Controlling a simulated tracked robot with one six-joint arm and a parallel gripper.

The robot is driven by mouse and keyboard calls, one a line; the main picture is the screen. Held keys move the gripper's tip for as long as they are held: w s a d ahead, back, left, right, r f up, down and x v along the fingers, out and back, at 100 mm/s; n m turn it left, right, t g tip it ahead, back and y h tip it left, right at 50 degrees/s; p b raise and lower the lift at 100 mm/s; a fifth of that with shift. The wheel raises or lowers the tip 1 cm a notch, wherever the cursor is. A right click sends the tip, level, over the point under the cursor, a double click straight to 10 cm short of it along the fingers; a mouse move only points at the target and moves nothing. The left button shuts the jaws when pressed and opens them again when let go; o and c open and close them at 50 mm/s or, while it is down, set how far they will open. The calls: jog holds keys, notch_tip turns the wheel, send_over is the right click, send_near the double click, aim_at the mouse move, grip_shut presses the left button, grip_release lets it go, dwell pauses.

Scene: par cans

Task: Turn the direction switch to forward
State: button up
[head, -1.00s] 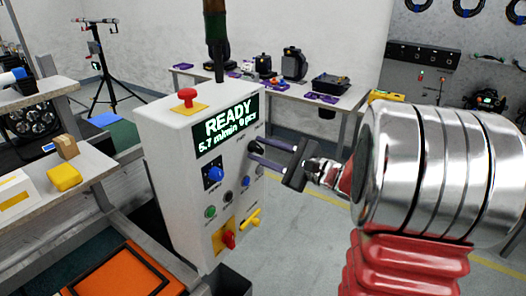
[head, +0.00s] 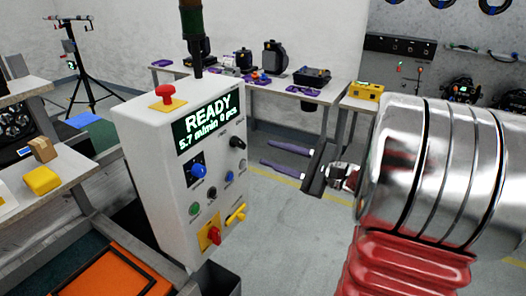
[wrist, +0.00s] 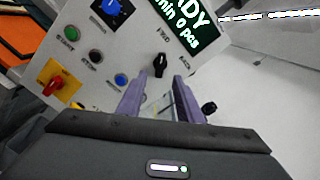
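The direction switch is a black knob (head: 237,142) at the right of the white control panel (head: 160,140), below the green READY display. In the wrist view the knob (wrist: 159,65) has an FWD label above it and a second label to its right. Its handle runs up and down in that picture, roughly in line with FWD; I cannot tell which end is the pointer. My gripper (head: 266,153) is open and empty, to the right of the panel and apart from the knob. Its two purple fingers (wrist: 155,88) show below the knob in the wrist view.
The panel also bears a blue dial (head: 198,171), a red stop button (head: 165,92), a red-on-yellow switch (head: 212,235) and a yellow lever (head: 236,213). A bench (head: 260,90) stands behind. The floor right of the panel is clear.

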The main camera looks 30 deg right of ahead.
jog(key=v, duration=0.4)
jog(key=shift+s, duration=0.15)
jog(key=shift+d+f, duration=0.1)
dwell(0.4)
jog(key=s+a+f+n+g+h, duration=0.5)
jog(key=s+a+f+n+g, duration=0.65)
jog(key=f+g, duration=0.2)
jog(key=a+r+n+t+h, duration=0.3)
jog(key=a+r+n, duration=0.4)
jog(key=a+n, duration=0.4)
jog(key=shift+s+a+r, duration=0.25)
jog(key=shift+s+r, duration=0.15)
jog(key=shift+s, duration=0.05)
